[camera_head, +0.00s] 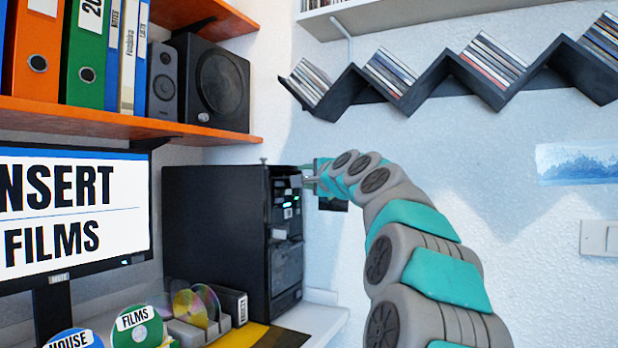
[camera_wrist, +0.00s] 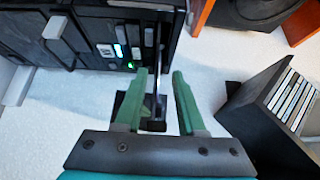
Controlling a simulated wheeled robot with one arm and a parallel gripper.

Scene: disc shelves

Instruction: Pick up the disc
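My gripper (camera_wrist: 160,78) is open, its two green fingers apart in the wrist view. A thin dark edge (camera_wrist: 158,65) shows between the fingers, in front of the computer tower (camera_wrist: 85,35); it may be a disc seen edge-on, but I cannot tell for sure. In the head view my gripper (camera_head: 312,181) is small and partly hidden, close to the front of the black tower (camera_head: 215,235). A green disc labelled FILMS (camera_head: 137,328) and a blue disc labelled HOUSE (camera_head: 75,341) stand at the lower left, away from my gripper. Clear discs (camera_head: 196,304) stand in a rack nearby.
A monitor (camera_head: 70,215) reads "NSERT FILMS", cut off at left. An orange shelf (camera_head: 140,122) with binders and speakers (camera_head: 222,88) hangs above the tower. A dark zigzag shelf (camera_head: 420,90) holds disc cases on the wall. The wall right of the tower is mostly bare.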

